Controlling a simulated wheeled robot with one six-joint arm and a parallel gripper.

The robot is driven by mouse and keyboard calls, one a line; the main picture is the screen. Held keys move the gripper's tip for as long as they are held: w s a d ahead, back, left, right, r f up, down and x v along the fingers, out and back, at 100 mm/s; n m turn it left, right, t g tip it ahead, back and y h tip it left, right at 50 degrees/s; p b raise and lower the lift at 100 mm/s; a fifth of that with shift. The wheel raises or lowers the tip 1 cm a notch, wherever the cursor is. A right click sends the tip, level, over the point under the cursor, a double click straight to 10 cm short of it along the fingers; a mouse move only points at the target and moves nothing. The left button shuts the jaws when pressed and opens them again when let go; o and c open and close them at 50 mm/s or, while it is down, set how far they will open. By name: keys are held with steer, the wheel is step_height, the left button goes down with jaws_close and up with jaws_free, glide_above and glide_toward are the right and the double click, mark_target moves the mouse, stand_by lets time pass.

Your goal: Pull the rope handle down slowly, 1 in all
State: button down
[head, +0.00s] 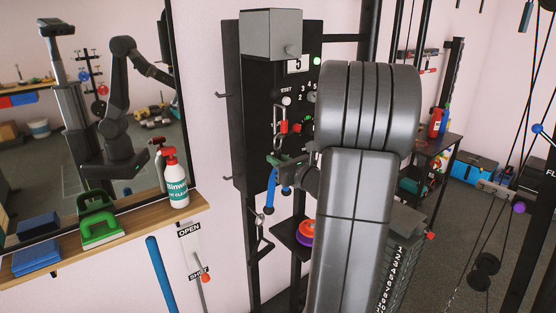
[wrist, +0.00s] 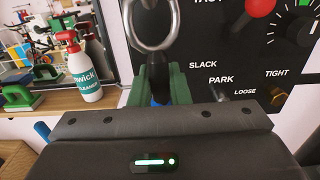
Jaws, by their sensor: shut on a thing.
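The rope handle (head: 270,194) hangs in front of the black machine panel, its blue parts showing below my gripper (head: 284,161). In the wrist view, a metal ring (wrist: 152,28) is above the green fingertips of my gripper (wrist: 157,84). A dark piece runs down from the ring between the fingertips, with a bit of blue below. My gripper is shut on the handle. My forearm hides much of the machine in the head view, and the gripper body hides the handle's lower part in the wrist view.
The control panel (wrist: 235,65) stands close behind, with knobs and the labels SLACK, PARK, TIGHT and LOOSE. A wooden shelf (head: 140,222) at left holds a spray bottle (head: 174,178) and a green brush-like tool (head: 98,220) under a mirror. More gym equipment stands at right.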

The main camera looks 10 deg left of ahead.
steer(key=shift+f, duration=0.6)
steer(key=shift+f+b, duration=1.05)
steer(key=shift+f, duration=0.05)
steer(key=shift+f+b, duration=1.05)
steer(key=shift+f, duration=0.1)
steer(key=shift+r, duration=0.4)
